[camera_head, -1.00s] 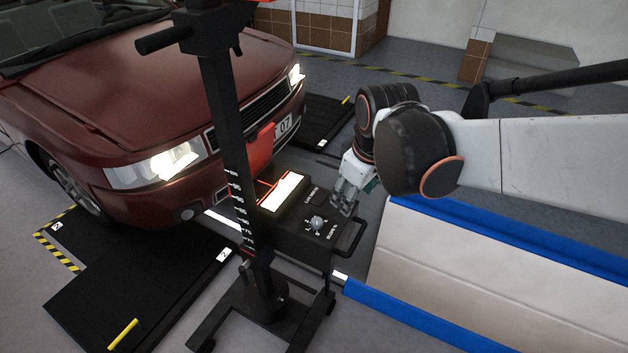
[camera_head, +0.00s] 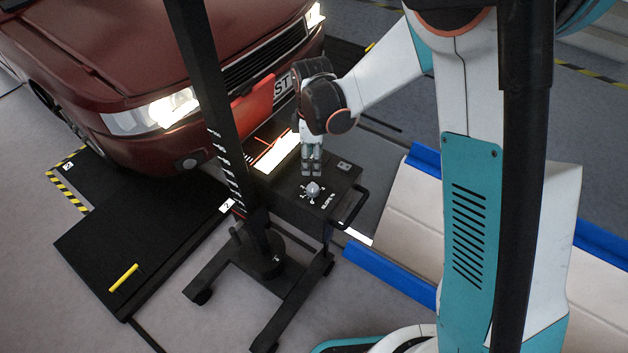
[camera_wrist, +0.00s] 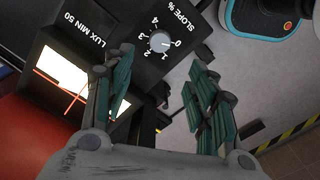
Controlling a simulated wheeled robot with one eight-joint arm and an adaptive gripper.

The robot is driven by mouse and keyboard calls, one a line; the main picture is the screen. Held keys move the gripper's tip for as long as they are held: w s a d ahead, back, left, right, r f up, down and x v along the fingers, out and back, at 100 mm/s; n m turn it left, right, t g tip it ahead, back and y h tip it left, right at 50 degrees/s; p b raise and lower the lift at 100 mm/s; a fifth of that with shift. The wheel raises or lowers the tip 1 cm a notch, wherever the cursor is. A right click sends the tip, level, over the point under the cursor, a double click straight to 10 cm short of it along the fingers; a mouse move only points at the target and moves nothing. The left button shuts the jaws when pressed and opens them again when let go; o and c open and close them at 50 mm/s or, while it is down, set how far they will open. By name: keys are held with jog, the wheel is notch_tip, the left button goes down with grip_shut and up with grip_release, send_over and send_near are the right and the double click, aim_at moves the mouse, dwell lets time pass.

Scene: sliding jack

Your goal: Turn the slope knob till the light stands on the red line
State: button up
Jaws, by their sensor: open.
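The slope knob (camera_head: 313,190) is a small grey knob on top of the black headlight tester box (camera_head: 280,197). In the wrist view the knob (camera_wrist: 160,41) sits in a dial marked 0 to 4 under "SLOPE %". The lit screen (camera_head: 277,152) shows a bright patch and red lines. In the wrist view the screen (camera_wrist: 70,78) has its red lines crossing the bright area, partly hidden by a finger. My gripper (camera_head: 312,172) points down just behind the knob, apart from it. In the wrist view my gripper (camera_wrist: 165,85) is open and empty, the knob beyond the fingertips.
The black post (camera_head: 213,110) of the tester stands left of the box. A handle (camera_head: 353,208) sticks out at the box's right. The red car (camera_head: 150,60) with lit headlights stands behind. A blue-edged ramp (camera_head: 400,220) lies to the right.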

aim_at(313, 188)
notch_tip(313, 188, down, 13)
jog(key=b, duration=0.4)
jog(key=c, duration=1)
